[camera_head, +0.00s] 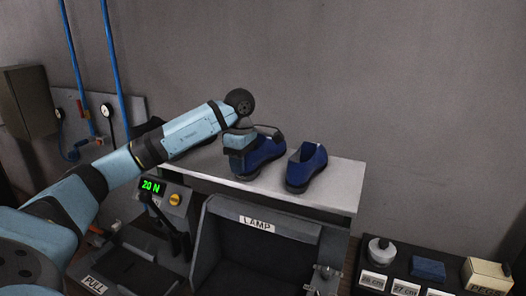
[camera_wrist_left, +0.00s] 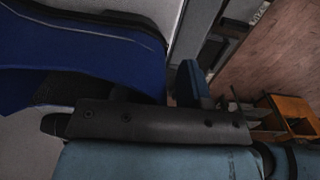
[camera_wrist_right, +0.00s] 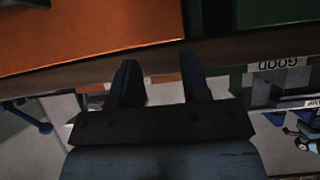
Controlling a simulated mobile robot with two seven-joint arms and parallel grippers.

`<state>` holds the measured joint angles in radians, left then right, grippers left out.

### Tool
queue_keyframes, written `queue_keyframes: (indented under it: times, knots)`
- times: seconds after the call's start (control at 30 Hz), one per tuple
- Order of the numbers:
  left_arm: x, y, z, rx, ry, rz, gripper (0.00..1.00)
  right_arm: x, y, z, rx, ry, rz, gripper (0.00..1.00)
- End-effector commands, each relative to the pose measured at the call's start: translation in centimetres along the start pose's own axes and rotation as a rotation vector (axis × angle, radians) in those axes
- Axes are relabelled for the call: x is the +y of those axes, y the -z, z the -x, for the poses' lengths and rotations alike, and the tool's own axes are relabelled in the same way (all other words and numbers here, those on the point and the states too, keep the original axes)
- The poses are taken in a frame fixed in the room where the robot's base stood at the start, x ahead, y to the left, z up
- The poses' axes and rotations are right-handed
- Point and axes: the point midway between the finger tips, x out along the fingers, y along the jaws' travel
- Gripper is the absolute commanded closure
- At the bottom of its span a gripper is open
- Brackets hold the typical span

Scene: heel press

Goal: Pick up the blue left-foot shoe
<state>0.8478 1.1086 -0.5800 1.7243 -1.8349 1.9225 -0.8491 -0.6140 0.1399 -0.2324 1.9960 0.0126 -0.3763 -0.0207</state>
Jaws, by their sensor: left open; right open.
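Two dark blue shoes stand on the pale shelf (camera_head: 330,188), a left one (camera_head: 262,150) and a right one (camera_head: 307,166). I cannot tell which is the left-foot shoe. My left gripper (camera_head: 238,142) is at the heel end of the left one in the head view. In the left wrist view a blue shoe (camera_wrist_left: 85,55) fills the upper left, close to the gripper. One finger shows to the right of it; the other is hidden by the shoe. The left gripper is open. My right gripper (camera_wrist_right: 158,85) is open and empty in the right wrist view.
Below the shelf are a dark bin marked LAMP (camera_head: 262,245) and a green 20 N display (camera_head: 151,187). A dark stand at right holds a blue block (camera_head: 428,269) and a PEGS box (camera_head: 487,275). An orange surface (camera_wrist_right: 90,35) lies beyond the right gripper.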

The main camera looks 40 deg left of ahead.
Motion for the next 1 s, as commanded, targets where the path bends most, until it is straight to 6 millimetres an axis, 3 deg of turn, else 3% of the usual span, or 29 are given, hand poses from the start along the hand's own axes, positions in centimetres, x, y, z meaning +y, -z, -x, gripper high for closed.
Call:
queue_keyframes:
  times: [0.17,0.33,0.37,0.77,1.0]
  knots:
    - [0.0,0.0,0.0,0.0,-0.001,0.0,0.6,0.0,-0.1,0.0,-0.002,0.0,0.0,0.57]
    - [0.0,0.0,0.0,0.0,0.0,0.0,0.99,-0.1,-0.3,-0.1,-0.005,0.001,0.0,0.57]
    - [0.0,0.0,0.0,0.0,0.0,0.0,1.0,-0.1,-0.3,-0.1,-0.005,0.001,0.0,0.57]
    - [0.1,0.0,0.3,-0.001,-0.003,0.001,1.0,-0.2,-0.3,-0.1,-0.006,0.003,-0.001,0.57]
    - [0.1,0.0,2.9,-0.002,-0.007,0.001,1.0,-0.2,-0.5,-0.2,-0.003,0.003,-0.002,0.57]
